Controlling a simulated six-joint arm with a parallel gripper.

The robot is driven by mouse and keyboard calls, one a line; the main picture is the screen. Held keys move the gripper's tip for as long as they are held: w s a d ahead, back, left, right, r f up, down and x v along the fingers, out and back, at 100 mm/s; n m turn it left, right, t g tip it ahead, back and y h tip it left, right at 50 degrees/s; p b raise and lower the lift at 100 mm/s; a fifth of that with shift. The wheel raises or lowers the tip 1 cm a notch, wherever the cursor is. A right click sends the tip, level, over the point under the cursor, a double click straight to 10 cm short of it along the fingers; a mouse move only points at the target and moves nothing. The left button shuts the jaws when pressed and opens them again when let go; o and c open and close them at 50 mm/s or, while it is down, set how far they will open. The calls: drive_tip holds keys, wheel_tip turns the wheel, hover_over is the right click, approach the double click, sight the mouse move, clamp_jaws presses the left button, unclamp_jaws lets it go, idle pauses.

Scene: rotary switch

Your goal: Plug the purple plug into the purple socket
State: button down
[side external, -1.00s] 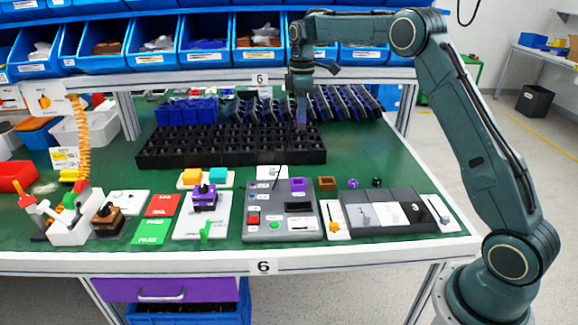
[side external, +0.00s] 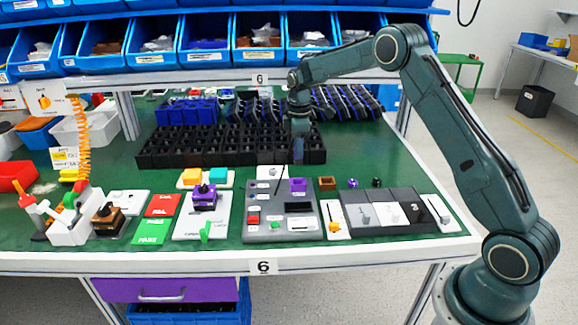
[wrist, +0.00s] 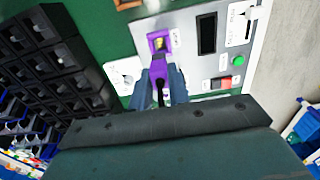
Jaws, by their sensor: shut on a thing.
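The purple socket (side external: 298,184) sits at the top of the grey panel in the side external view. In the wrist view it is a purple square (wrist: 158,42) with a yellowish opening. My gripper (side external: 298,158) hangs above the table, behind the socket in the side external view, with a visible gap to it. In the wrist view its two blue-grey fingers (wrist: 166,75) are shut on the purple plug (wrist: 164,68), with a dark tail below. There the plug's front end appears just below the socket; the height between them is hard to judge.
The grey panel (side external: 262,225) also carries buttons and a dark display. Black bins (side external: 200,148) stand behind the panel. A brown socket block (side external: 327,184) is to the right. A purple and black switch (side external: 205,197) stands on a white plate to the left.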

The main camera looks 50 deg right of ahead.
sight(298, 164)
drive_tip(key=shift+f, duration=4.15)
drive_tip(key=shift+f, duration=0.15)
drive_tip(key=c, duration=1.3)
unclamp_jaws()
drive_tip(key=shift+c, duration=0.2)
wheel_tip(298, 164, up, 12)
drive_tip(key=shift+r, duration=0.2)
